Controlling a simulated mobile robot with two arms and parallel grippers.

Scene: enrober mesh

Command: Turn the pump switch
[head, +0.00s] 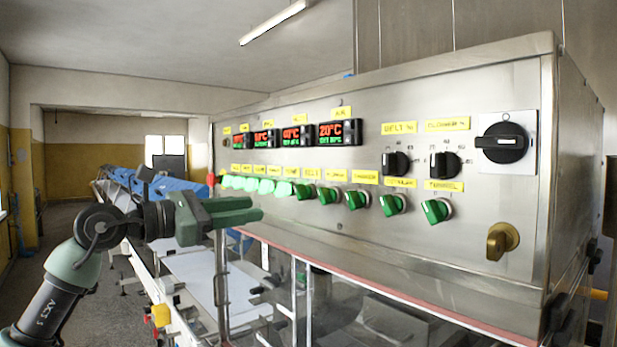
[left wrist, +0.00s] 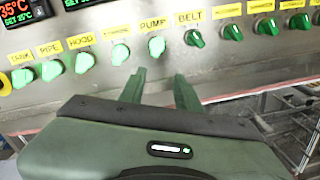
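The pump switch (left wrist: 156,46) is a round, lit, pale green knob under a yellow PUMP label (left wrist: 152,23). In the head view it sits in the lower row of the steel panel, where the pump switch (head: 283,189) is small. My left gripper (head: 256,208) points at the panel from the left, a little below the switch row. In the left wrist view the two green fingers of my left gripper (left wrist: 159,75) are apart with nothing between them. Their tips appear just below the pump switch, apart from it. My right gripper is not in view.
The dark green belt switch (left wrist: 194,38) is just right of the pump switch; the lit hood switch (left wrist: 84,62) is further left. Red displays (head: 339,133), black rotary knobs (head: 444,165) and a brass handle (head: 502,241) are on the panel. A clear-sided enclosure (head: 340,300) lies below.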

